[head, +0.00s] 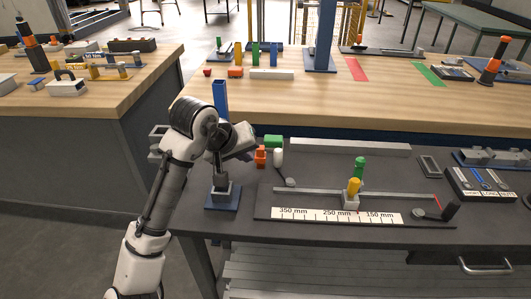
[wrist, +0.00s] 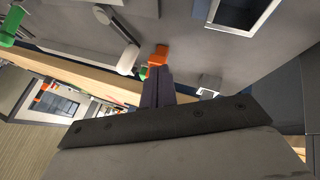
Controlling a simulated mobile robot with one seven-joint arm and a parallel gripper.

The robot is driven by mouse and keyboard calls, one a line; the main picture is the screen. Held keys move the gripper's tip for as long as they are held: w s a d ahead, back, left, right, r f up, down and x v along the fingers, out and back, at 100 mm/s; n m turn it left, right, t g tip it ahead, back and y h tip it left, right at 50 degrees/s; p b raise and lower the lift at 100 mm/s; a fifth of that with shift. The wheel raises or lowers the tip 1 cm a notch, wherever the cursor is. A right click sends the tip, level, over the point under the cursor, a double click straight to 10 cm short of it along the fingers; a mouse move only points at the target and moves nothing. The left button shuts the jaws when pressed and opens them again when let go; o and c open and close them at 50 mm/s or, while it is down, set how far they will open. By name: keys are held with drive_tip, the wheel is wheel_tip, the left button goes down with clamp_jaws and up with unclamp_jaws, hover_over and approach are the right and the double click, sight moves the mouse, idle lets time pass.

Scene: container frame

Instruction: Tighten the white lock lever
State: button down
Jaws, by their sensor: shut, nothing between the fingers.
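The white lock lever (head: 278,158) stands on the dark bench, at the left end of the measuring fixture (head: 265,207). Its white knob is upright and a grey arm runs to a pivot at lower right. The white knob also shows in the wrist view (wrist: 128,60), left of the fingertips. My gripper (wrist: 158,71) is shut and empty. Its fingertips are close to the orange block (wrist: 159,55), left of the lever in the head view. I cannot tell whether they touch the block. The fingertips are hard to make out in the head view.
A blue-based stand (head: 222,198) is below my wrist. A long grey bar (head: 350,147) lies behind. The bench right of the lever is partly clear.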

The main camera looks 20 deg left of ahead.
drive_tip(key=shift+x, duration=1)
drive_tip(key=shift+w+d+f+p, duration=0.1)
drive_tip(key=shift+w+d+p, duration=0.25)
drive_tip(key=shift+w+d, duration=0.45)
drive_tip(key=shift+w+d+f+p, duration=0.1)
drive_tip(key=shift+w+d+p, duration=0.2)
drive_tip(key=shift+w+d, duration=0.4)
drive_tip(key=shift+w+d+p, duration=0.1)
drive_tip(key=shift+d+p, duration=0.1)
drive_tip(key=shift+p, duration=0.1)
drive_tip(key=shift+r+m, duration=0.15)
drive_tip(key=shift+m, duration=0.15)
